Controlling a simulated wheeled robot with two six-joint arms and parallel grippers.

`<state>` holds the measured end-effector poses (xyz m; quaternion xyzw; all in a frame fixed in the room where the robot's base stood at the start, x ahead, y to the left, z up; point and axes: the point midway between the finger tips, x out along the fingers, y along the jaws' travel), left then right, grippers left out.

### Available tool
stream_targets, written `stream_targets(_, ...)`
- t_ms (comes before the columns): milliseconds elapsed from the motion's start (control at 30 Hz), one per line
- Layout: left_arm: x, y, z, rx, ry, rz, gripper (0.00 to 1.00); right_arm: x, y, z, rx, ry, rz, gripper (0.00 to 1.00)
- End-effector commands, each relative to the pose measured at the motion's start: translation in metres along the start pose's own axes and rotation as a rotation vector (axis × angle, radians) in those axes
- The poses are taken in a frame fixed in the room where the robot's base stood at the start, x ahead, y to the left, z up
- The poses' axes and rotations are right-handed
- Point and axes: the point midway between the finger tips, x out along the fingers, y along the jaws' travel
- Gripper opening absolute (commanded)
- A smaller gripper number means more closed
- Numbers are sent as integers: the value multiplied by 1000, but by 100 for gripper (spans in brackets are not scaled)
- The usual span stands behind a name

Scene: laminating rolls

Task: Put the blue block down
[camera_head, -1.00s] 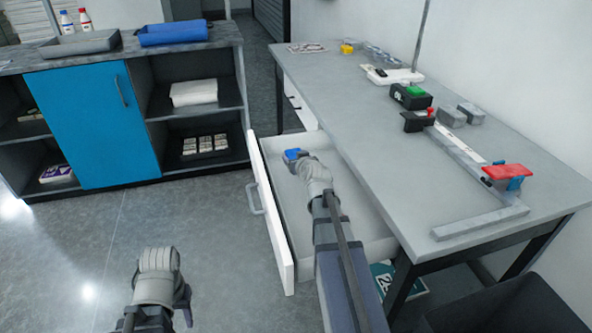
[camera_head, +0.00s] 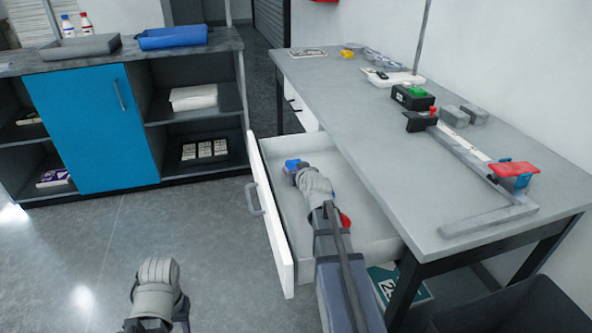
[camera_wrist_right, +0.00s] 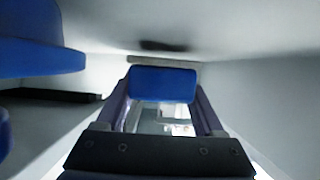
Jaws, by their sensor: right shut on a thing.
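The blue block (camera_head: 291,165) is at the tip of my right gripper (camera_head: 299,170), over the open white drawer (camera_head: 272,222) under the desk. In the right wrist view the blue block (camera_wrist_right: 163,83) sits between the two fingers, which are shut on it. I cannot tell whether the block touches the drawer floor. My left gripper (camera_head: 160,290) hangs low at the left over the bare floor; its fingers are hidden, so its opening does not show.
A red thing (camera_head: 345,219) shows beside my right forearm in the drawer. A larger blue shape (camera_wrist_right: 35,45) fills the wrist view's left edge; I cannot tell what it is. The grey desk (camera_head: 390,150) holds a long metal rail (camera_head: 465,153) and a green-topped black box (camera_head: 411,98).

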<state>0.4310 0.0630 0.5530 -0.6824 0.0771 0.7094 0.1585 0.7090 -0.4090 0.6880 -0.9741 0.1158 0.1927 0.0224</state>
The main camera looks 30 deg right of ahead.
Motion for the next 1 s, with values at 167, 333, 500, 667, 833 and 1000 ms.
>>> stream_targets(167,2,0,0,0,0,0,45,0,0,2,0,0,0,78)
stream_targets(333,3,0,0,0,0,0,45,0,0,3,0,0,0,97)
stream_targets(500,3,0,0,0,0,0,45,0,0,4,0,0,0,100)
stream_targets(667,2,0,0,0,0,0,45,-1,0,3,0,0,0,100)
stream_targets(833,-6,0,0,0,0,1,45,-4,0,-5,0,0,0,100)
stream_targets(1000,-18,-1,1,-1,0,3,45,-20,-4,-12,-1,0,-1,100)
